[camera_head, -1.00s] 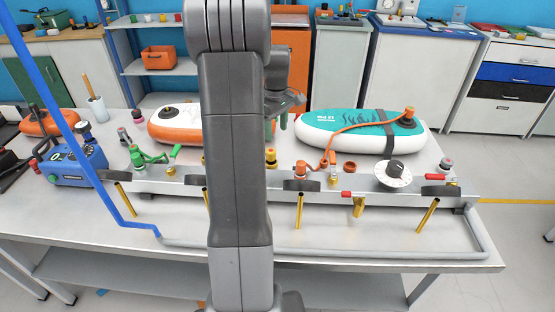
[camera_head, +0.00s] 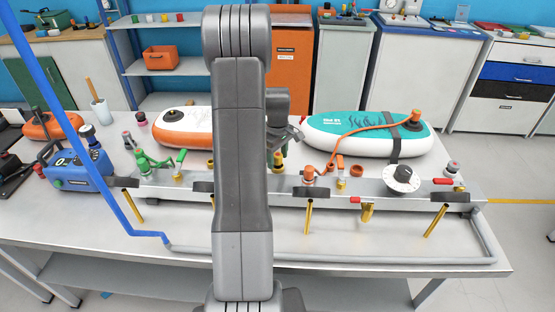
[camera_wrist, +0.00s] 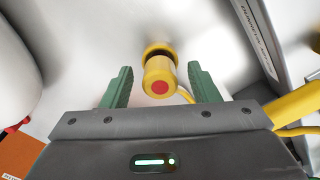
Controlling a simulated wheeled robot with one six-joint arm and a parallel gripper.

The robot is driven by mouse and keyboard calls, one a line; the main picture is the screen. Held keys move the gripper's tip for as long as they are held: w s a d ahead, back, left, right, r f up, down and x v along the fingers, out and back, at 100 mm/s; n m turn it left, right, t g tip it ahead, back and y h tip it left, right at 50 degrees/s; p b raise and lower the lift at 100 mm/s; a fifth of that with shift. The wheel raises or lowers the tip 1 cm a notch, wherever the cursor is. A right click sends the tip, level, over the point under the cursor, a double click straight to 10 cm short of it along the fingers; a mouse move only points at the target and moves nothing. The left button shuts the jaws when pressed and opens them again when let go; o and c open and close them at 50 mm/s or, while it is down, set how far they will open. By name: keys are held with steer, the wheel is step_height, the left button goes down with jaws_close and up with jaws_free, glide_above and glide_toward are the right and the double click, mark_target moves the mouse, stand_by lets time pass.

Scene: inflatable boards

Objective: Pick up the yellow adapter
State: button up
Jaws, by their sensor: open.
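The yellow adapter (camera_wrist: 159,75) is a short yellow cylinder with a dark band and a red spot on its end. In the wrist view it stands on the pale table between the two green fingers of my gripper (camera_wrist: 160,85), with a gap on each side. My gripper is open and not touching it. In the head view the adapter (camera_head: 278,162) shows just right of my arm, behind the metal manifold rail. My gripper (camera_head: 287,145) is above it there, partly hidden by my own arm.
The metal manifold (camera_head: 330,194) with valves and brass pipes runs along the table front. A teal and white board (camera_head: 350,132) lies behind right, an orange and white board (camera_head: 182,128) behind left. A blue pump (camera_head: 80,170) stands at the left.

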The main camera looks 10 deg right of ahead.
steer(key=c, duration=1)
steer(key=shift+c, duration=0.2)
